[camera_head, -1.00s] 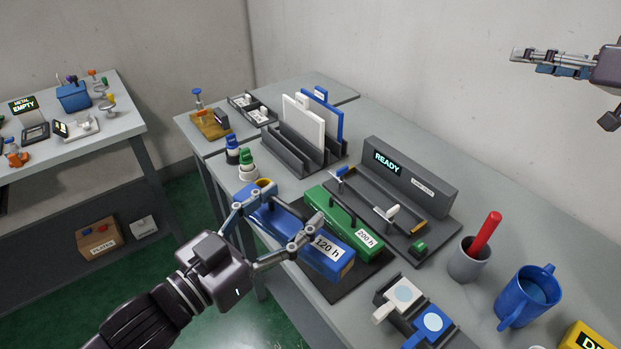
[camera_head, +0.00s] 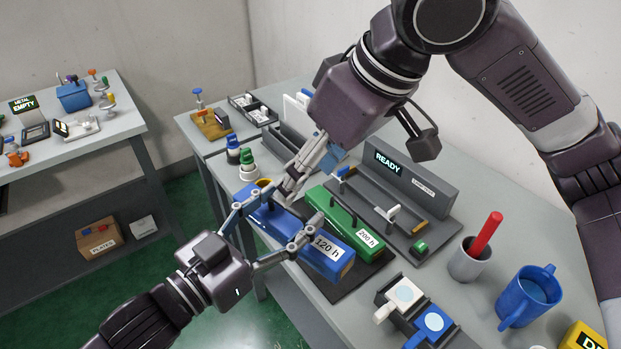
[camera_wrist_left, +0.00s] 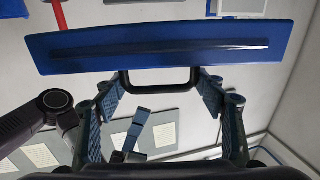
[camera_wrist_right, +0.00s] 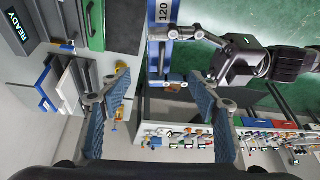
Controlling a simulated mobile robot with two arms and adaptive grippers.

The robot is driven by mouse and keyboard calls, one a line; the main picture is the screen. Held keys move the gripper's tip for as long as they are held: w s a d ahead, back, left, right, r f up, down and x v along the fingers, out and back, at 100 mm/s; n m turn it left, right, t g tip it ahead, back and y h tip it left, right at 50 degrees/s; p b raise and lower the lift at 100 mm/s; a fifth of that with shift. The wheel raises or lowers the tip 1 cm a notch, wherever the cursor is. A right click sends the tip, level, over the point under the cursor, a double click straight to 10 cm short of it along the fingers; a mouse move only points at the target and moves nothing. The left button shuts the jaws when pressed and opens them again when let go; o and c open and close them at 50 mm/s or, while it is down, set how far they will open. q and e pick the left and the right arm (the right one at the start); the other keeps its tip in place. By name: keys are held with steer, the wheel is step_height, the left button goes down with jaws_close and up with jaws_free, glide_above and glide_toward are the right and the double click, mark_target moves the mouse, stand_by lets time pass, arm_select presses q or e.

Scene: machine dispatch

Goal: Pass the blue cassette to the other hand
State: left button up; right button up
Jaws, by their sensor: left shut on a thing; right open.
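The blue cassette (camera_head: 329,261) is a long blue block with a white "120 h" label. My left gripper (camera_head: 293,205) is shut on it. In the left wrist view the blue cassette (camera_wrist_left: 160,50) spans the picture, with its dark handle between the fingers of my left gripper (camera_wrist_left: 160,84). How far it is above the dark tray cannot be told. My right gripper (camera_head: 291,186) is open and empty, its fingers near the far end of the cassette. In the right wrist view the labelled end of the cassette (camera_wrist_right: 161,20) lies ahead of the open right gripper (camera_wrist_right: 160,80).
A green "200 h" cassette (camera_head: 341,220) lies close beside the blue one. A grey "READY" station (camera_head: 430,188) stands behind it. A grey cup with a red stick (camera_head: 468,262) and a blue mug (camera_head: 529,296) stand at right. A side table (camera_head: 70,140) stands at left.

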mark_target(293, 214)
arm_select(q)
steer(key=shift+d+r, duration=0.1)
arm_select(e)
steer(key=shift+h, duration=0.4)
steer(key=x, duration=0.8)
steer(key=s+x, duration=0.1)
steer(key=x, duration=0.3)
steer(key=shift+d+f, duration=0.1)
steer(key=shift+f, duration=0.2)
steer(key=shift+c, duration=0.6)
jaws_close()
arm_select(q)
steer(key=o, duration=1.6)
